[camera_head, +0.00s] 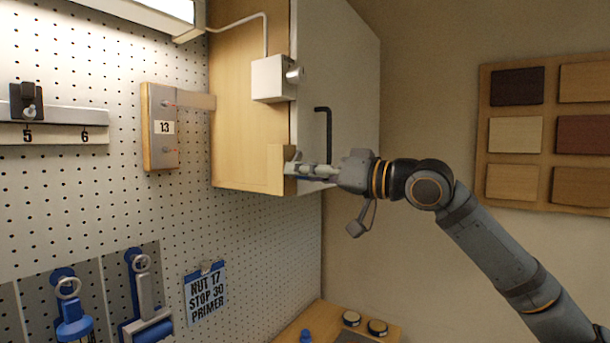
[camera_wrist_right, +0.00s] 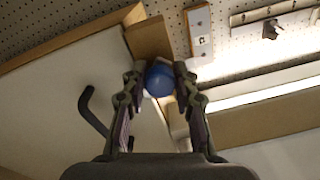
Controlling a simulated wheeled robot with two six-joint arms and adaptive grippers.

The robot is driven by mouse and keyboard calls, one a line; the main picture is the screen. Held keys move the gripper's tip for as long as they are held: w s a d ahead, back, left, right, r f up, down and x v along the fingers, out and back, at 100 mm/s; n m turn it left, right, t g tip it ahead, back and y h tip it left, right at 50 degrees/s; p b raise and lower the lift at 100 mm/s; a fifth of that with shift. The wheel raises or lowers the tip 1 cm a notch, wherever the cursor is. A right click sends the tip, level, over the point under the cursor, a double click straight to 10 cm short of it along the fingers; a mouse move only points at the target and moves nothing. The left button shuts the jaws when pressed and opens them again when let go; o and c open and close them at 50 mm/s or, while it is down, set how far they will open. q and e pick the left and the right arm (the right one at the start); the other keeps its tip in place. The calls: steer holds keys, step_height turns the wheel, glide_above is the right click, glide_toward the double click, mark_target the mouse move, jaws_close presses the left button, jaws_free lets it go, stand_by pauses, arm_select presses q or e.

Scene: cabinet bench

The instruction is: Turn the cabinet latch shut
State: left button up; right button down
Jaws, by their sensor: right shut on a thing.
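The wooden cabinet (camera_head: 235,110) hangs at the upper middle of the head view, its pale door (camera_head: 345,75) facing right with a black bent handle (camera_head: 328,125). The door appears to lie against the cabinet. A small wooden block (camera_head: 278,165) sits at the cabinet's lower front edge. My right gripper (camera_head: 300,170) reaches in from the right to this edge. In the right wrist view its fingers (camera_wrist_right: 160,85) are shut on a round blue knob (camera_wrist_right: 159,79), next to the wooden block (camera_wrist_right: 150,38). The fingers mostly hide the knob in the head view. My left gripper is not in view.
A white box (camera_head: 272,78) with a cable is on the cabinet side. A pegboard (camera_head: 110,215) with hanging tools and a note card (camera_head: 205,292) is at left. A sample board (camera_head: 487,135) hangs at right. Small round items (camera_head: 377,327) stand on the bench below.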

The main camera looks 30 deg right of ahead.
steer(key=m, duration=0.4)
steer(key=shift+r+m, duration=0.15)
steer(key=shift+m, duration=0.15)
steer(key=m, duration=0.4)
steer(key=shift+b, duration=0.35)
steer(key=shift+m, duration=0.4)
steer(key=c, duration=1)
jaws_free()
steer(key=shift+h, duration=0.3)
